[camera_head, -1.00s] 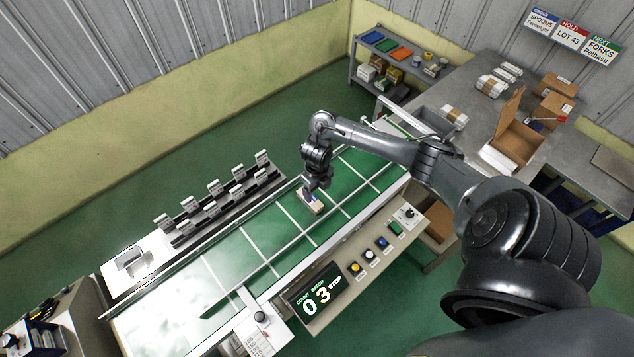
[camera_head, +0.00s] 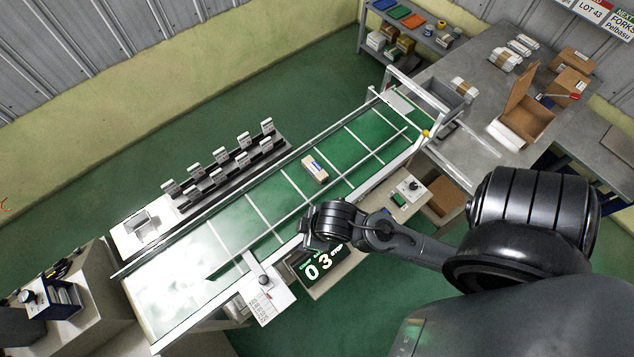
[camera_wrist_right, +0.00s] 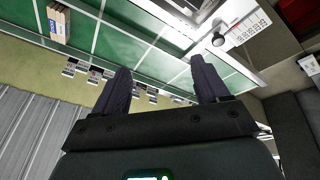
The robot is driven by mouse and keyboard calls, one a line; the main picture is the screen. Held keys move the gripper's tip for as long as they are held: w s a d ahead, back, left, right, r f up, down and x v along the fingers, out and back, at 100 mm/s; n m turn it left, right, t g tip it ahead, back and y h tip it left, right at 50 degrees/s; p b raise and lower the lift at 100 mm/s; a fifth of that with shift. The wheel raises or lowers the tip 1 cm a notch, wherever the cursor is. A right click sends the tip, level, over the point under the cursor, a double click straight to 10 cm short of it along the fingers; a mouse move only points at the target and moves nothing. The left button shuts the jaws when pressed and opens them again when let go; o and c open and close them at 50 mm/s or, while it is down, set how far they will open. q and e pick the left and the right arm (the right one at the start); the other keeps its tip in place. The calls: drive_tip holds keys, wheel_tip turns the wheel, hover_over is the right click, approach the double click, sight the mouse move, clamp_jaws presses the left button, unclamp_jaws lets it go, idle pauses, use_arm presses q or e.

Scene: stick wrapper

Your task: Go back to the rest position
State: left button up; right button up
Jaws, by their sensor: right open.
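My right arm reaches in from the right in the head view, with its wrist bent over the control panel at the belt's near edge. The right gripper's fingers are hidden there. In the right wrist view my right gripper (camera_wrist_right: 158,80) is open, with nothing between its two dark fingers. A small tan and white pack (camera_head: 315,169) lies on the green conveyor belt (camera_head: 282,203), apart from the gripper. The pack also shows at the upper left of the wrist view (camera_wrist_right: 58,22). My left gripper is in neither view.
The control panel (camera_head: 340,262) with a display reading 03 lies under my right wrist. A rack of upright holders (camera_head: 222,172) lines the far side of the belt. Boxes (camera_head: 526,118) stand on the grey table at right.

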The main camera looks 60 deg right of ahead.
drive_tip(key=s+m, duration=0.1)
drive_tip(key=s+r+m, duration=0.1)
drive_tip(key=shift+s+d+r+m, duration=0.15)
drive_tip(key=shift+d+m, duration=0.05)
drive_tip(key=shift+m, duration=0.1)
idle(1.1)
